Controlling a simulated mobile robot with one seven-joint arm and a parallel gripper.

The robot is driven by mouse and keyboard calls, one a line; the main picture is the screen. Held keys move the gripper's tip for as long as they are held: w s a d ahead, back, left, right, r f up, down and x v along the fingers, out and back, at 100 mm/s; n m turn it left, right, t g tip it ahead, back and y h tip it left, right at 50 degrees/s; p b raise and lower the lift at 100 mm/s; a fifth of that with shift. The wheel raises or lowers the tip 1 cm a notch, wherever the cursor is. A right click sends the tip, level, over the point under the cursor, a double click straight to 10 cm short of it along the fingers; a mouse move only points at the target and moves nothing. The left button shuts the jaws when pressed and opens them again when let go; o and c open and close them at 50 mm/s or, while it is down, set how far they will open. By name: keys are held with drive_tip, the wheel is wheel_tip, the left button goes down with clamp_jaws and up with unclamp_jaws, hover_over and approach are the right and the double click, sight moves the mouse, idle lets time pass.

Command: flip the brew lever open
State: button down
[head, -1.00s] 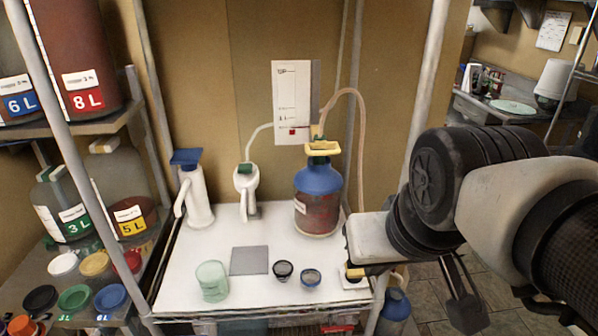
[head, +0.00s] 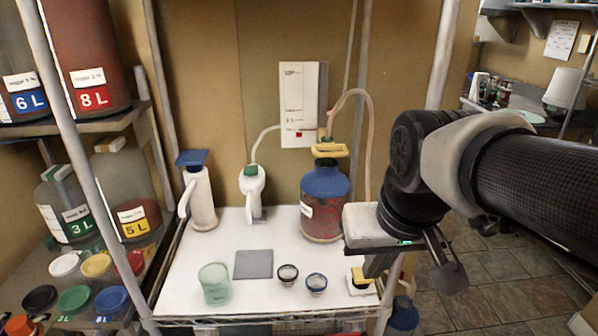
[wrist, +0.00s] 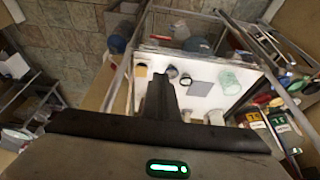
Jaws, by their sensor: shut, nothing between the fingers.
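A small yellow piece on a white base (head: 361,279) sits at the front right corner of the white shelf; it may be the brew lever, but I cannot tell for sure. It also shows in the wrist view (wrist: 141,71). My gripper (head: 374,268) is shut and empty, pointing down just above and beside this piece; contact is unclear. In the wrist view my dark fingers (wrist: 162,88) overlap the shelf. A jar with a blue top and yellow handle (head: 324,205) stands behind, left of my gripper.
The white shelf (head: 195,285) also holds a green glass (head: 215,284), a grey square (head: 253,264), two small dark-rimmed cups (head: 288,275), and blue-topped (head: 199,200) and green-topped (head: 252,192) white dispensers. A metal post (head: 440,65) stands behind my arm. Large jars fill the left rack.

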sight(339, 335)
drive_tip(key=w+f+g+b, duration=0.2)
drive_tip(key=w+f, duration=0.3)
drive_tip(key=f, duration=0.4)
drive_tip(key=w+f+g+b, duration=0.2)
drive_tip(key=w+f+b, duration=0.3)
drive_tip(key=f, duration=0.4)
drive_tip(key=shift+w+a+f, duration=0.15)
drive_tip(key=shift+a+f, duration=0.05)
drive_tip(key=shift+a, duration=0.15)
drive_tip(key=shift+f, duration=0.1)
wheel_tip(339, 335, down, 14)
drive_tip(key=b, duration=0.3)
drive_tip(key=shift+a, duration=0.1)
